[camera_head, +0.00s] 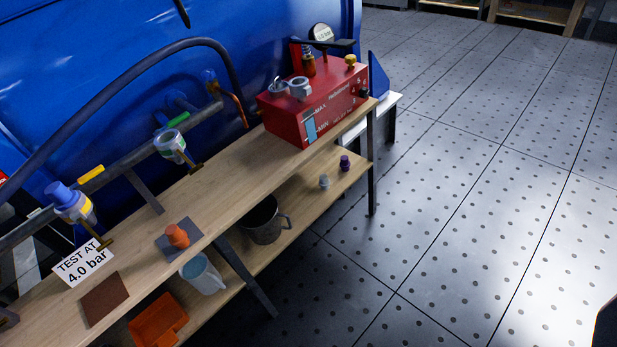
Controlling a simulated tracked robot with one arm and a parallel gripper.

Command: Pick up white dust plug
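A small whitish-grey plug (324,182) stands on the lower shelf (300,208) of the wooden bench, near its right end. It looks like the white dust plug, but it is too small to be certain. A similar dark purple plug (345,163) stands just behind it to the right, apart from it. I cannot make out my gripper in this view.
A dark metal mug (262,222), a pale blue jug (203,274) and an orange tray (158,320) are lower left. The bench top (232,180) overhangs the shelf and carries a red machine (318,108). A bench leg (372,165) stands right of the plugs. Open floor (470,220) lies right.

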